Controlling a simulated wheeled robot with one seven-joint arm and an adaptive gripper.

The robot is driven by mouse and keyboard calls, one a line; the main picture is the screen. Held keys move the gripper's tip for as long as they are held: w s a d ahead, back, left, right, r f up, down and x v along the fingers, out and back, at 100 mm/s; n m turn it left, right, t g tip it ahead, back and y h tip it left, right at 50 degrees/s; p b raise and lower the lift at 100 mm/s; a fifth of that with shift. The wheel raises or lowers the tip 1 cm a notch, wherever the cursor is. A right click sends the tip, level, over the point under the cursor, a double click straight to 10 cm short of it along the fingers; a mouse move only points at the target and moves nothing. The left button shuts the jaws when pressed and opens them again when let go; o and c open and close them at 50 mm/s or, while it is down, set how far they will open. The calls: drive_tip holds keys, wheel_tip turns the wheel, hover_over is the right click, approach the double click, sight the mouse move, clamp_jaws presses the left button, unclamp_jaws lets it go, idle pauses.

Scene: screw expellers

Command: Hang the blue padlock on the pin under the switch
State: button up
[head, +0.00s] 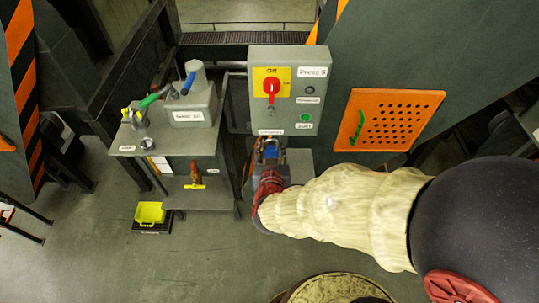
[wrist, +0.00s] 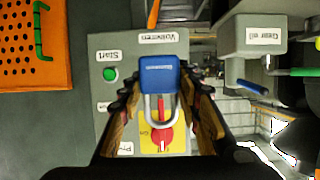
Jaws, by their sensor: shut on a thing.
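My gripper (head: 268,160) is shut on the blue padlock (wrist: 160,75), with one finger on each side of its body. The padlock's metal shackle (wrist: 161,112) points down in the wrist view. In that view, it overlaps the red switch (wrist: 162,136) and its yellow plate. In the head view, the padlock (head: 270,148) shows as a small blue patch at the fingertips, in front of the lower edge of the control box. The red switch (head: 271,86) is higher on the box.
The grey control box (head: 314,110) has a green start button (head: 305,117) and labels. An orange perforated panel (head: 388,118) is to its right. A grey workbench (head: 130,147) with blue and green handles is to its left. A yellow bin (head: 149,212) sits low beside the bench.

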drive_tip(key=shift+w+d, duration=0.2)
drive_tip(key=shift+w, duration=0.25)
drive_tip(key=shift+w+b, duration=0.9)
drive_tip(key=shift+w, duration=1.9)
drive_tip(key=shift+w+d+b, duration=0.1)
drive_tip(key=shift+w+b, duration=0.2)
drive_tip(key=shift+w, duration=2.45)
